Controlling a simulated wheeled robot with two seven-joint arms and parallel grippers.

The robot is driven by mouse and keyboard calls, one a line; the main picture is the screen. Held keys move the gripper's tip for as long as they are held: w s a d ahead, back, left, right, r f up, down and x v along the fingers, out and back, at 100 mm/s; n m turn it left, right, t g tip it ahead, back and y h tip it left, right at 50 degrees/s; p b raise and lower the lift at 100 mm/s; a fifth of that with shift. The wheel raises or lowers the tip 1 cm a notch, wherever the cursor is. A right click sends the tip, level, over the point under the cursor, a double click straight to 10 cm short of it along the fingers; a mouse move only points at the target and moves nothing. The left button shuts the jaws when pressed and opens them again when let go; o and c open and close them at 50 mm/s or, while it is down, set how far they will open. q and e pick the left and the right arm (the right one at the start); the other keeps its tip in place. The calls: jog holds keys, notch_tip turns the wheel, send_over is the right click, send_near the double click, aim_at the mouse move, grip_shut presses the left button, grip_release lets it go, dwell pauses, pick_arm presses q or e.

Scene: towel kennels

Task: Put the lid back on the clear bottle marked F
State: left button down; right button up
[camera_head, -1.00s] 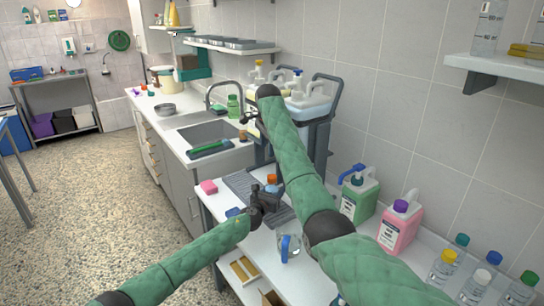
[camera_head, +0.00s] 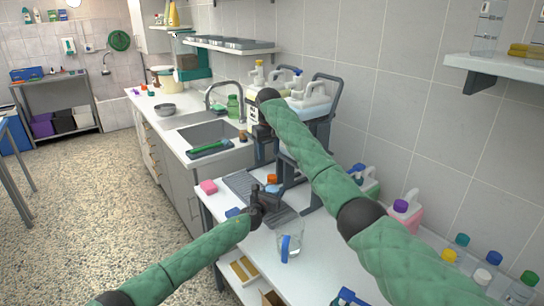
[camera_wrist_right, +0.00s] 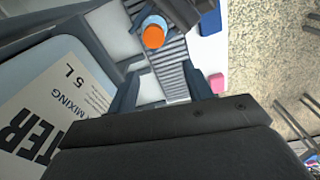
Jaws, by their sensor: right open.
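My right gripper (camera_wrist_right: 163,82) is open and empty in the right wrist view, with a grey ribbed mat between and beyond its fingers. An orange cap (camera_wrist_right: 154,32) lies beyond the fingertips; it also shows in the head view (camera_head: 272,179), by my left gripper. I cannot tell what is under it. My left gripper (camera_head: 257,204) is over the front of the mat; its jaws are too small to judge. No F mark is readable.
The ribbed mat (camera_head: 243,184) lies on the white bench. A clear jug (camera_head: 291,243) with a blue handle stands near the front. A pink sponge (camera_head: 208,187) is at left. A large labelled container (camera_wrist_right: 45,105) stands close beside my right gripper. Jugs stand behind my right arm.

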aim_at(272, 176)
jog(key=n, duration=0.2)
jog(key=d+f+n, duration=0.1)
jog(key=n, duration=0.1)
jog(key=s+n, duration=0.1)
jog(key=n, duration=0.1)
jog(key=shift+d+f+g, duration=0.25)
jog(key=shift+f+g, duration=0.05)
jog(key=shift+f, duration=4.05)
jog(key=c, duration=1)
jog(key=m, duration=0.5)
jog(key=o, duration=1.2)
jog(key=shift+c, duration=0.2)
jog(key=shift+r, duration=0.15)
